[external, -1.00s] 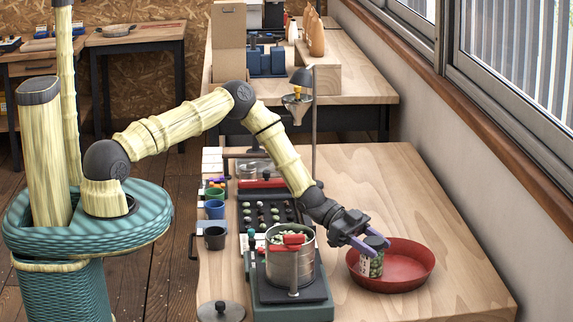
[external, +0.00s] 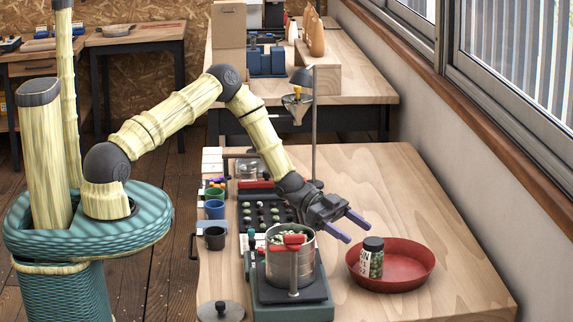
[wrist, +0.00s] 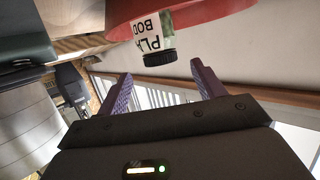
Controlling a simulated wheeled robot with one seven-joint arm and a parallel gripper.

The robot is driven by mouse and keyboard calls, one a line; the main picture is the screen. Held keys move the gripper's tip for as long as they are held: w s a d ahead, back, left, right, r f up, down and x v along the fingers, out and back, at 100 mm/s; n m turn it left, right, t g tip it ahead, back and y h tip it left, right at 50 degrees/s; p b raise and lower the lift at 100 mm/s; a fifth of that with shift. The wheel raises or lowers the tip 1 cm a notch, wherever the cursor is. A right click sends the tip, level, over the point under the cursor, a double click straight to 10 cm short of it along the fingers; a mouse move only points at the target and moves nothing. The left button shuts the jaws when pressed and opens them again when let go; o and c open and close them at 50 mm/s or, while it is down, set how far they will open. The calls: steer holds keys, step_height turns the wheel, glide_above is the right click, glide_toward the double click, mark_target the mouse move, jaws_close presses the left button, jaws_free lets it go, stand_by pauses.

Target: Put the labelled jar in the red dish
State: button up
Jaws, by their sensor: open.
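The labelled jar (external: 371,260) has a black lid, a white label and green contents. It stands upright inside the red dish (external: 414,270), near the dish's left side. In the wrist view the jar (wrist: 150,36) appears upside down, with part of its label readable, and the red dish (wrist: 205,12) shows beside it. My gripper (external: 354,228) is open and empty. Its purple fingers are to the upper left of the jar and apart from it. In the wrist view the gripper (wrist: 162,85) has nothing between its fingers.
A metal pot (external: 290,262) with green beans and a red clamp stands on a scale left of the dish. Behind it is a dark tray (external: 268,213) of samples. Several cups (external: 214,210) line the left edge. The bench's right part is clear.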

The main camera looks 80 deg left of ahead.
steer(key=v, duration=0.5)
stand_by(0.4)
steer(key=s+d+r+n+g+y, duration=0.2)
steer(key=s+d+r+n+y, duration=0.1)
steer(key=s, duration=0.5)
steer(key=s+d+r+n+g+y, duration=0.3)
steer(key=s+r, duration=0.3)
steer(key=s, duration=0.2)
steer(key=s+d+r+n+g+y, duration=0.2)
steer(key=s+d+r+n+y, duration=0.1)
steer(key=s, duration=0.6)
steer(key=shift+d+r+g+y, duration=0.4)
steer(key=shift+r+y, duration=0.3)
steer(key=shift+r, duration=0.2)
steer(key=shift+s+r, duration=0.1)
